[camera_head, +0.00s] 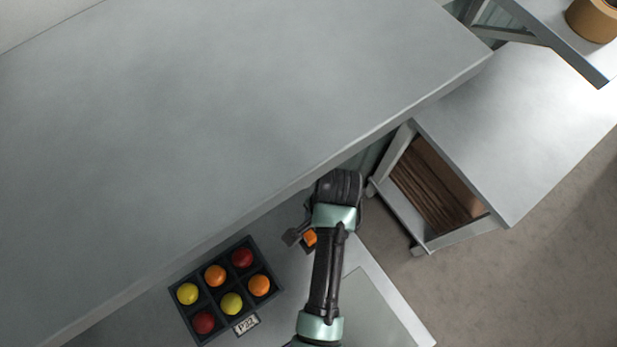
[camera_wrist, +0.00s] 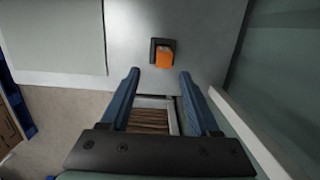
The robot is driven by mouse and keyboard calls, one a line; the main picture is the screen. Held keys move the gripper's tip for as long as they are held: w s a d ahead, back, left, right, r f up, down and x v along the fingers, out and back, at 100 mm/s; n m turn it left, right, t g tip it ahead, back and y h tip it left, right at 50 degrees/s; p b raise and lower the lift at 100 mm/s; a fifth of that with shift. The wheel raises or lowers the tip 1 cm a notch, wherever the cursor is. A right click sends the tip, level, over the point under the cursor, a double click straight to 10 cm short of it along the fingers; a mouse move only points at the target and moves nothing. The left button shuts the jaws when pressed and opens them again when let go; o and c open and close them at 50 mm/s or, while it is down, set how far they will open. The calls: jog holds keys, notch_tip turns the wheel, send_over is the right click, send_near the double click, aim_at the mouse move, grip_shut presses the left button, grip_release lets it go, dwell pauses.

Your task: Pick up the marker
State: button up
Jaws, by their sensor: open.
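A small orange block-shaped thing (camera_head: 310,238) with a dark part beside it stands on the grey table, just left of my arm in the head view. In the wrist view the orange thing (camera_wrist: 165,60) sits against a dark square piece, beyond my fingertips and roughly in line with the gap between them. I cannot tell whether it is the marker or its holder, and no other pen shape shows. My gripper (camera_wrist: 159,78) is open with its two blue fingers apart and nothing between them. In the head view my arm hides the gripper.
A dark tray (camera_head: 212,290) holds several red, orange and yellow tomatoes in compartments, with a label (camera_head: 246,324) at its front. A large grey upper surface (camera_head: 230,110) overhangs the table. A shelf unit (camera_head: 520,130) stands right, and a tape roll (camera_head: 592,20) at top right.

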jog(key=f, duration=0.2)
jog(key=a+f, duration=0.1)
jog(key=f, duration=0.1)
jog(key=f+p, duration=0.1)
jog(key=f, duration=0.1)
jog(key=shift+s+a+f, duration=0.1)
jog(key=shift+s+a, duration=0.15)
jog(key=shift+s, duration=0.05)
jog(key=shift+f, duration=0.7)
grip_shut()
